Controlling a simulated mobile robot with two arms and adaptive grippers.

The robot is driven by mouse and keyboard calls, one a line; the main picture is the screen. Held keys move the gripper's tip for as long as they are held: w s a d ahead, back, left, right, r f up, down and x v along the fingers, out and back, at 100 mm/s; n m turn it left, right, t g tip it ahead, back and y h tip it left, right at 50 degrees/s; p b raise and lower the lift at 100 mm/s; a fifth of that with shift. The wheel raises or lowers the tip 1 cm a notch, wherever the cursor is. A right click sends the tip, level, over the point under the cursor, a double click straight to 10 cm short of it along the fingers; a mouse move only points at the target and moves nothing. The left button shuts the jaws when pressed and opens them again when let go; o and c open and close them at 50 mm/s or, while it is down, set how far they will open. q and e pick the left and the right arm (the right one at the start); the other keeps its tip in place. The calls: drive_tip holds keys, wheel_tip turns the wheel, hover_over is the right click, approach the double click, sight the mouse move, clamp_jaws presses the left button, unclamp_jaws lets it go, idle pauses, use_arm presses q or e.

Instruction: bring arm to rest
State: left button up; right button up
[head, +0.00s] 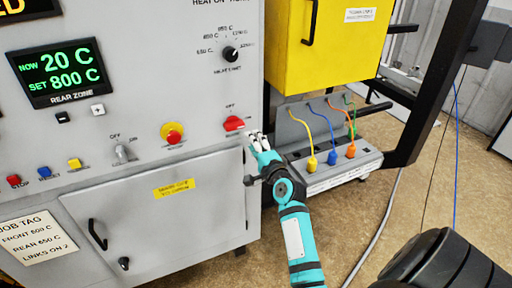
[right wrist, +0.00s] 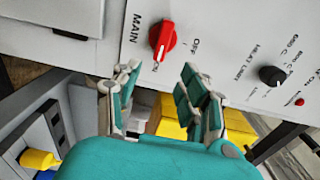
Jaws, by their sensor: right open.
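My right arm (head: 298,235) reaches up from the bottom of the head view to the grey furnace panel. My right gripper (head: 257,139) is open and empty, just right of and below the red main switch (head: 233,123). In the right wrist view the two fingers of the right gripper (right wrist: 160,72) stand apart with nothing between them. The red switch (right wrist: 163,40) shows beyond the fingertips, beside MAIN, OFF and ON lettering, and looks apart from them. My left gripper is not in view.
A display (head: 58,72) reads NOW 20 C, SET 800 C. A closed lower door (head: 150,222) is left of my arm. A grey box with coloured plugs (head: 340,168) sits close right of my gripper, below a yellow cabinet (head: 335,45). Open floor (head: 350,215) lies right.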

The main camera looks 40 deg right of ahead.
drive_tip(key=shift+v, duration=0.9)
drive_tip(key=s+a+f+n+g+y+b, duration=0.1)
drive_tip(key=a+f+n+g+y, duration=0.2)
drive_tip(key=f, duration=1)
drive_tip(key=s+a+f+n+g+b, duration=0.1)
drive_tip(key=a+f+n+g, duration=0.3)
drive_tip(key=f, duration=0.9)
drive_tip(key=s+a+f+n+g+y+b, duration=0.1)
drive_tip(key=s+a+f+n, duration=0.2)
drive_tip(key=f, duration=0.5)
drive_tip(key=s+a+f+n+b, duration=0.1)
drive_tip(key=s+a+f, duration=0.2)
drive_tip(key=s+f, duration=0.35)
drive_tip(key=s+a+f+n+g+b, duration=0.1)
drive_tip(key=s+a+f+n+g, duration=0.15)
drive_tip(key=s+f, duration=0.65)
drive_tip(key=s+a+f+n+g+b, duration=0.1)
drive_tip(key=s+a+f+n+g, duration=0.2)
drive_tip(key=s+f, duration=0.55)
drive_tip(key=s+f+n+g, duration=0.1)
drive_tip(key=s+f+n, duration=0.2)
drive_tip(key=s, duration=0.7)
drive_tip(key=s+f+n+g, duration=0.2)
drive_tip(key=s+f+n, duration=0.2)
drive_tip(key=s, duration=0.6)
drive_tip(key=shift+d+f+b, duration=0.15)
drive_tip(key=shift+f+b, duration=0.2)
drive_tip(key=shift+b, duration=0.1)
